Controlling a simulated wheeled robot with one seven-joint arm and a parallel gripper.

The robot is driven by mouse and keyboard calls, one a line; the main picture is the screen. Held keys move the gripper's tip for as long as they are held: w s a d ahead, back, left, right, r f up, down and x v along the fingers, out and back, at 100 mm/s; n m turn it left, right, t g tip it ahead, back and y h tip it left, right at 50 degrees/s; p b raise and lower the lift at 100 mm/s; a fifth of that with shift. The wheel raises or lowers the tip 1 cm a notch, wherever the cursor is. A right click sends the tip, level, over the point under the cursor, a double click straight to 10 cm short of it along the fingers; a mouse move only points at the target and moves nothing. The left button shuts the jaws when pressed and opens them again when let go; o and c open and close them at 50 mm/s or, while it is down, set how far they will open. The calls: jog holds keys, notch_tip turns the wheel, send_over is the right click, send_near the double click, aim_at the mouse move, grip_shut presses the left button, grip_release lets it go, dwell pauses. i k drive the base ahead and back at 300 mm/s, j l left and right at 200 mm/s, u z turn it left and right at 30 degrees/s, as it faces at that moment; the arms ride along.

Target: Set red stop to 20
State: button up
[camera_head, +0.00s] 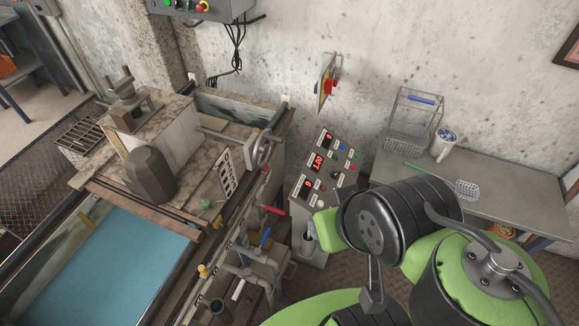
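A red-handled part (274,210) sticks out at the right side of the machine, beside its long rail. I cannot tell whether it is the red stop, and no number 20 can be read. A small plate with dark marks (226,173) stands on the machine bed left of it; its marks are too small to read. My green and black arm fills the lower right, right of the machine. My gripper's fingers are not in view.
A control panel (318,167) with red displays stands right of the machine. A handwheel (263,150), a blue lever (265,237) and a yellow knob (203,270) sit along the machine. A metal table (510,190) holds a wire basket (411,122) and a mug (443,145).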

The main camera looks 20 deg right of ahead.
aim_at(265, 170)
jog(key=i+l+u, duration=0.15)
jog(key=l+u, duration=0.15)
jog(key=i+l+u, duration=0.1)
jog(key=l+u, duration=0.2)
jog(key=i+l+u, duration=0.1)
jog(key=l+u, duration=0.2)
